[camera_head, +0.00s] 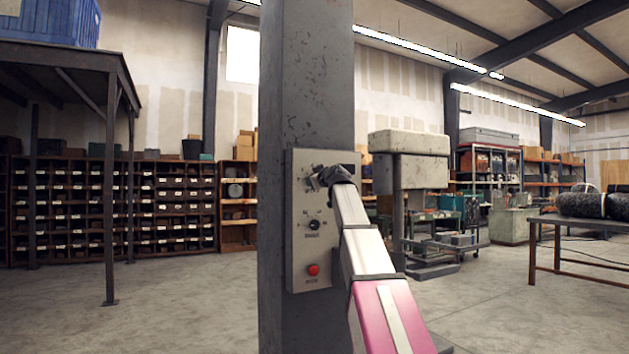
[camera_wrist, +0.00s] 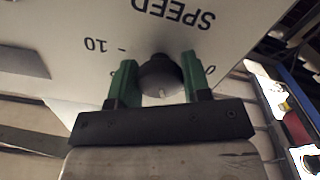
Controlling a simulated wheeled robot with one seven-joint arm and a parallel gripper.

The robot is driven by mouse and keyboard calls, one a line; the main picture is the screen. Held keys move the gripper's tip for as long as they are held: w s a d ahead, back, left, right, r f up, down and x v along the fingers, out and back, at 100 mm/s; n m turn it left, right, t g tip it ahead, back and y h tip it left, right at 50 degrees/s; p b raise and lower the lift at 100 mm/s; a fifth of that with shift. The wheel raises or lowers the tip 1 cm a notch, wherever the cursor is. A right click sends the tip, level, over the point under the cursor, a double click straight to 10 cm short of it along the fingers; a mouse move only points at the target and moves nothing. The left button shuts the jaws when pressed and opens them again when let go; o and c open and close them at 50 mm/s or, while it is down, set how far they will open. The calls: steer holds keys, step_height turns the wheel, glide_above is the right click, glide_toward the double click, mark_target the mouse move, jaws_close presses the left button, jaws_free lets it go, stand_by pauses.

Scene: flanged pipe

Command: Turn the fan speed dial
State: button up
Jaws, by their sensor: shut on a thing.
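A light grey control panel (camera_head: 300,255) is fixed to the front of a grey column. The fan speed dial (camera_wrist: 162,76) is a round dark grey knob with a small pale mark. In the wrist view it sits below the upside-down word SPEED, with a 10 to its left and a 0 to its right. My gripper (camera_wrist: 160,82) has its two green fingers on either side of the dial and is shut on it. In the head view my gripper (camera_head: 322,178) is at the panel's upper part and hides the dial.
Lower on the panel are a smaller black knob (camera_head: 314,225) and a red button (camera_head: 313,269). The grey column (camera_head: 307,80) rises behind the panel. Drawer shelves (camera_head: 75,205) stand at the left, and a workbench (camera_head: 585,222) at the right.

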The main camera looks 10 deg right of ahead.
steer(key=n, duration=0.6)
steer(key=shift+f+n, duration=0.1)
steer(key=shift+n, duration=0.2)
steer(key=n, duration=0.6)
steer(key=shift+s, duration=0.1)
stand_by(0.3)
steer(key=o, duration=0.9)
steer(key=v, duration=1)
steer(key=shift+s+d, duration=0.1)
steer(key=shift+s, duration=0.25)
